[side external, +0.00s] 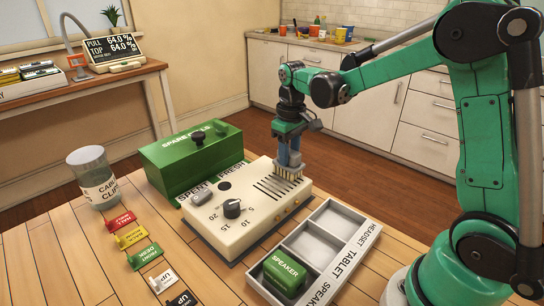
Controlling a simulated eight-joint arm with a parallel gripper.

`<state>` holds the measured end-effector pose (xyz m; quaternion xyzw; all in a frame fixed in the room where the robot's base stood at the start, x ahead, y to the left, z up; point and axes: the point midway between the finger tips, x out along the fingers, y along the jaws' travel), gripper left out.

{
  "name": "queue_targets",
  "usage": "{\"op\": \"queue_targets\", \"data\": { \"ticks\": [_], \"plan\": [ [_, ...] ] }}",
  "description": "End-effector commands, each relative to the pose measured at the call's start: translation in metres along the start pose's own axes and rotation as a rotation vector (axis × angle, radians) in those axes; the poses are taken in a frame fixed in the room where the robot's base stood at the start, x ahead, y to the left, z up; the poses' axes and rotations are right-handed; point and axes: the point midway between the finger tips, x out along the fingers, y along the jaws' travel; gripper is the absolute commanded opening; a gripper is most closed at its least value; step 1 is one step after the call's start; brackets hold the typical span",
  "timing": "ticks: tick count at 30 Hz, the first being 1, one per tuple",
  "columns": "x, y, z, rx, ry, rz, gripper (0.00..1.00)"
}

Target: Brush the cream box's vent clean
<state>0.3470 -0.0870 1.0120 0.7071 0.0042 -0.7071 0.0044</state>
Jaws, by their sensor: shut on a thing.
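The cream box (232,232) sits on the wooden table, with a dark knob, a toggle and small marks on its top. Its vent (270,190), a row of dark slots, is on the top at the far right part. My gripper (289,140) is above that end of the box, pointing down. It is shut on a brush (289,172) with a blue-grey body and pale bristles. The bristles are down at the right end of the vent and hide part of it. I cannot tell whether they touch the slots.
A green spares box (170,163) stands behind the cream box. A grey tray (313,245) with labelled compartments is at the right, holding a green speaker block (284,272). A clips jar (92,178) and several coloured tags (130,237) are at the left.

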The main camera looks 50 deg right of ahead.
Motion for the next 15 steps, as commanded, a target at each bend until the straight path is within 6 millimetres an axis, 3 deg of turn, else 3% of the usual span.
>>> {"op": "queue_targets", "data": {
  "ticks": [3, 15],
  "plan": [
    [0.002, 0.004, 0.008, 0.001, 0.000, 0.000, 0.00],
    [0.000, -0.035, 0.005, -0.003, 0.000, 0.000, 0.00]
  ]
}}
